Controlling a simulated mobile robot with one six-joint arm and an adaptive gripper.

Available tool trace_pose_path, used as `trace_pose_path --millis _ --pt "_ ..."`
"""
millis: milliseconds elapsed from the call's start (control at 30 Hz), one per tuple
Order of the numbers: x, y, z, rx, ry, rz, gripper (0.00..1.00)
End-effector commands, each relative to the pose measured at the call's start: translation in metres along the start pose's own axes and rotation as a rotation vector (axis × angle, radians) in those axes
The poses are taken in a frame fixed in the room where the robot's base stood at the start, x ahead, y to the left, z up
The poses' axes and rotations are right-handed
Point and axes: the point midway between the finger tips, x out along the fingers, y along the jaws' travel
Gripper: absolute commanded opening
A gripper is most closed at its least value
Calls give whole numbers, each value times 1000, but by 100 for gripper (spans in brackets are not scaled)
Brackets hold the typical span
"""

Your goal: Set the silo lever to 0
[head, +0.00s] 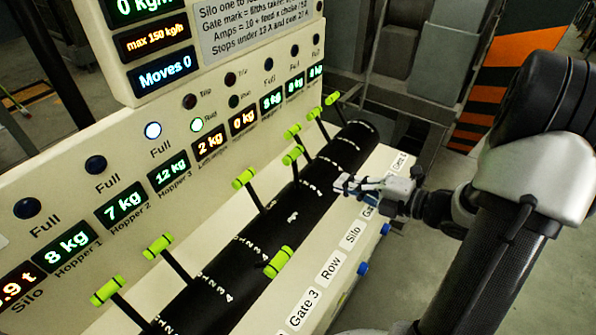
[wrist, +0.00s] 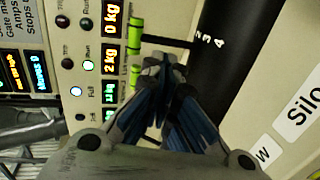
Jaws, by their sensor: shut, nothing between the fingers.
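A row of levers with lime-green handles stands along a black drum on the machine. The white Silo label (head: 352,235) is on the front ledge, and it also shows at the right of the wrist view (wrist: 305,110). A green handle (head: 244,177) on a dark shaft leans toward the panel; another handle (head: 278,262) lies nearer the ledge. I cannot tell for certain which lever belongs to Silo. My gripper (head: 345,184) is shut and empty over the drum's ledge side, right of the handles. In the wrist view, its fingers (wrist: 165,65) overlap the view beside a green handle (wrist: 135,35).
The display panel (head: 165,125) rises behind the levers; its counter (head: 165,72) reads "Moves 0". Other green handles (head: 108,291) stand at the near end, and several more are at the far end. Blue knobs (head: 362,269) stick out from the front ledge.

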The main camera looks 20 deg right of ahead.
Motion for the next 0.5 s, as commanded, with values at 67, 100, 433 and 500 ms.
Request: trace_pose_path --millis 67,100,433,500 --pt "-16 6 -2 -15 4 73 0" --pt "-21 10 -4 -23 8 100 0" --pt "-8 21 -9 -41 22 154 0" --pt "6 23 -10 -41 23 154 0"
